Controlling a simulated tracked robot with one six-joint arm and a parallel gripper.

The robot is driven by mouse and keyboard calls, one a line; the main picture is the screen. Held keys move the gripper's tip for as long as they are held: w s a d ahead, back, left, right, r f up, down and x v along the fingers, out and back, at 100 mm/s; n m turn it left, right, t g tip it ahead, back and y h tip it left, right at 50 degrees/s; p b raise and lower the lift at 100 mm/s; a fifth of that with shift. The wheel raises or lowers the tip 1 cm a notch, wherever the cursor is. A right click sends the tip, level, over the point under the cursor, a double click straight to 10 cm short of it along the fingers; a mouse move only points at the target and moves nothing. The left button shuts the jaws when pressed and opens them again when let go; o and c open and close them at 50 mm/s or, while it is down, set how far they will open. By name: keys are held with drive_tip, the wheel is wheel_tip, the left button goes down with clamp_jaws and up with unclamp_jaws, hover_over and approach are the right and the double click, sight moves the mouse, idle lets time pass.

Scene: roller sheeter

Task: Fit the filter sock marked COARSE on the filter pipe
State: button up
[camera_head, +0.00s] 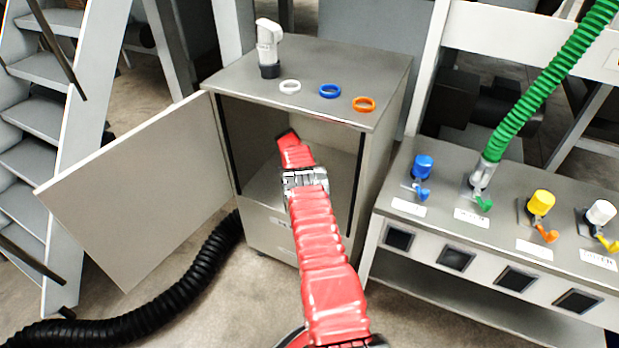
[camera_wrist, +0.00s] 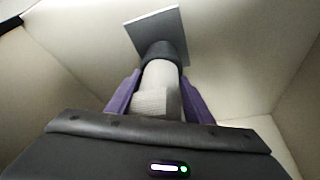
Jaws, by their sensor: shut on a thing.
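In the wrist view, my gripper (camera_wrist: 158,88) has its purple fingers shut on a light grey mesh filter sock (camera_wrist: 158,92) with a dark collar (camera_wrist: 161,54). The collar end points at a grey square plate (camera_wrist: 160,27) on a pale wall inside the cabinet. The collar appears to be at the plate, but I cannot tell whether it touches. No filter pipe shows; the collar would cover any pipe there. No marking is readable on the held sock. A second white sock-like piece with a dark collar (camera_head: 268,48) stands on the cabinet top.
My arm reaches into the open steel cabinet (camera_head: 225,77); its door (camera_head: 135,190) is swung out left. White (camera_head: 290,86), blue (camera_head: 330,91) and orange (camera_head: 364,104) rings lie on top. A valve bench (camera_head: 410,180) stands right, a black hose (camera_head: 195,280) lies left.

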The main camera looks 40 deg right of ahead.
drive_tip(key=shift+f, duration=0.3)
idle(0.5)
drive_tip(key=o, duration=1.3)
drive_tip(key=shift+v, duration=3.7)
